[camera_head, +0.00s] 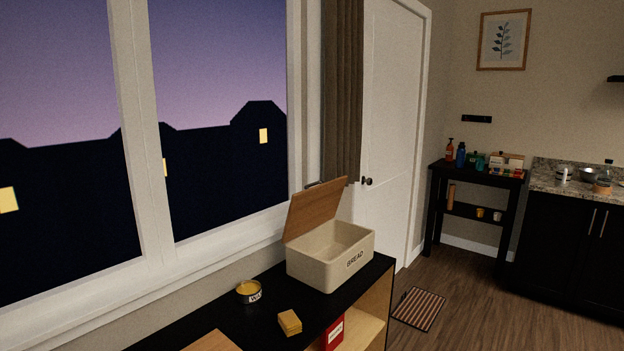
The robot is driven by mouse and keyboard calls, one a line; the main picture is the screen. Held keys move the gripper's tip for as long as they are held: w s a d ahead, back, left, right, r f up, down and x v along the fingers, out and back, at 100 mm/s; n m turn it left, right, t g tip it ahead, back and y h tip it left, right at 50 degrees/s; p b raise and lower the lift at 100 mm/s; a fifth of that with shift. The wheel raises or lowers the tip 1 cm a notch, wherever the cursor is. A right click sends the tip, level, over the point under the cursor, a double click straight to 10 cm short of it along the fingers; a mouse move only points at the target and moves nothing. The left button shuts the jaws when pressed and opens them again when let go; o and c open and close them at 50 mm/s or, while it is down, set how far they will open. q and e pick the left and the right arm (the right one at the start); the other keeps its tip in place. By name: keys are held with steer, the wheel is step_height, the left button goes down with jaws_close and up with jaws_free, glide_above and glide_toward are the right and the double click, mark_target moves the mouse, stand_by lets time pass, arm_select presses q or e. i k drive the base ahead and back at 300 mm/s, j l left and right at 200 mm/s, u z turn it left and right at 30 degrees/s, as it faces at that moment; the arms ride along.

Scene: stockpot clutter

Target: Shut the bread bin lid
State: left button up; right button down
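The cream bread bin (312,267) with "BREAD" on its front stands at the far end of the dark-topped cabinet in the head view. Its wooden lid (315,210) is open, tilted up and leaning back toward the window side. The part of the inside that shows looks empty. Neither of my grippers is in view.
The black cabinet top (262,316) also holds a round yellow-topped tin (249,291), a yellow block (290,322) and a wooden board (212,341). A red box (334,333) sits on the shelf below. A striped mat (418,309) lies on the floor at right.

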mark_target(309, 208)
steer(key=i+l+u, duration=0.15)
steer(key=u, duration=0.8)
steer(key=i+l+u, duration=0.15)
steer(key=l+u, duration=0.5)
steer(key=l, duration=0.15)
steer(key=i+l+u, duration=0.1)
steer(key=l, duration=0.35)
steer(key=l+u, duration=0.1)
steer(key=l, duration=0.95)
steer(key=i+l, duration=0.15)
steer(key=l, duration=0.45)
